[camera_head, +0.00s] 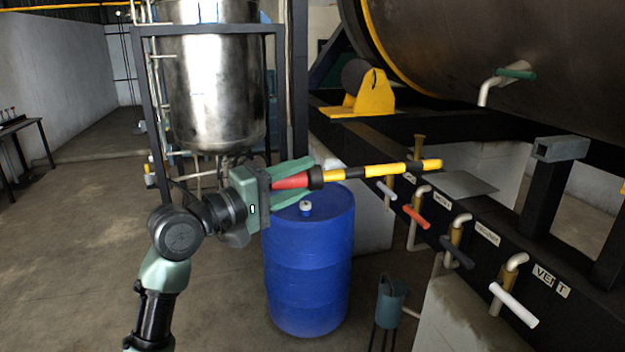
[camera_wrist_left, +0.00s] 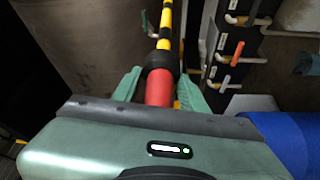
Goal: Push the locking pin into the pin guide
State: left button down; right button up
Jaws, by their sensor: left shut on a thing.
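The locking pin appears to be the rod with a red grip, a black collar and a yellow-and-black striped shaft (camera_head: 385,170). My left gripper (camera_head: 312,178) is shut on its red grip. The rod is held nearly level in the air, its yellow tip pointing right. In the left wrist view, the red grip (camera_wrist_left: 159,92) sits between the green fingers, and the striped shaft runs away from them. A grey square tube with an open end (camera_head: 560,149) stands at the right, apart from the tip; I cannot tell whether it is the pin guide. My right gripper is out of view.
A blue drum (camera_head: 308,260) stands below the gripper. Valves with white, orange and dark handles (camera_head: 416,217) line the black beam below and right of the rod. A large dark cylinder (camera_head: 500,60) fills the upper right. A steel tank (camera_head: 210,90) stands behind.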

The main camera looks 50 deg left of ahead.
pick_arm(q)
jog(key=shift+s+a+r+b, duration=0.1)
jog(key=shift+s+a, duration=0.25)
jog(key=shift+s, duration=0.35)
jog(key=shift+s+a+f+b, duration=0.1)
jog(key=shift+s+a, duration=0.25)
jog(key=shift+s, duration=0.4)
jog(key=shift+s+a+r+b, duration=0.1)
jog(key=shift+s+a, duration=0.25)
jog(key=shift+s, duration=0.35)
